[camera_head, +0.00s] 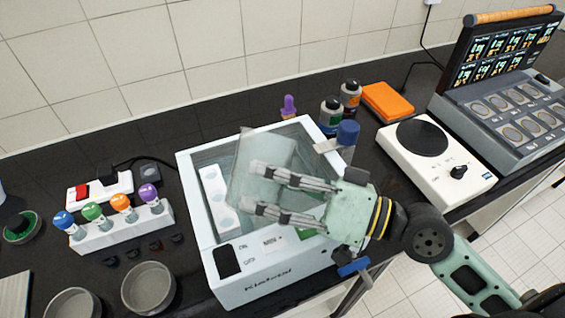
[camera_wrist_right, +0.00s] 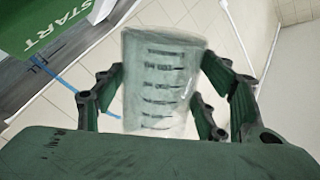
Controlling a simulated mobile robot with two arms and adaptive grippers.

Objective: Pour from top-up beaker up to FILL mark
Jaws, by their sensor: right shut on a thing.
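My right gripper (camera_head: 258,188) is shut on a clear beaker (camera_head: 265,160) and holds it over the open white water bath (camera_head: 268,281). The beaker looks tilted in the head view. In the right wrist view, the beaker (camera_wrist_right: 160,80) shows dark graduation lines, with the fingers of my right gripper (camera_wrist_right: 160,98) on both sides. How much liquid is in it cannot be told. The bath has a grey, glassy interior with a white rack (camera_head: 215,200) at its left side. My left gripper is out of view.
A blue-capped bottle (camera_head: 347,140) stands close at the bath's right rear. A hotplate (camera_head: 432,150) and an orange box (camera_head: 387,102) are to the right. A rack of colour-capped tubes (camera_head: 123,229) and round metal pans (camera_head: 148,287) stand left.

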